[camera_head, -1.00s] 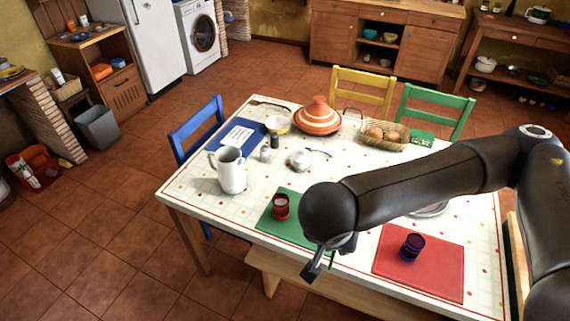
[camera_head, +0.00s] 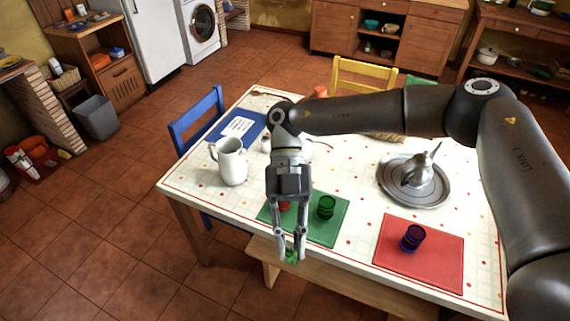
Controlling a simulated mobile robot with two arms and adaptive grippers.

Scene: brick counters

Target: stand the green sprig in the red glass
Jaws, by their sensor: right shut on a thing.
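My right gripper (camera_head: 291,254) hangs fingers down near the front edge of the table. It is shut on the green sprig (camera_head: 291,258), of which only a little green shows between and below the fingertips. The red glass (camera_head: 284,206) stands on the green mat, mostly hidden behind my gripper's fingers. The sprig appears in front of the glass and apart from it; the height between them is hard to judge. My left gripper is not in view.
A green glass (camera_head: 326,208) stands on the green mat (camera_head: 325,235), right of the red glass. A dark blue glass (camera_head: 412,238) is on the red mat (camera_head: 440,262). A white jug (camera_head: 231,162) stands at left, a metal teapot (camera_head: 418,173) on a tray at right. A bench (camera_head: 330,282) runs along the front.

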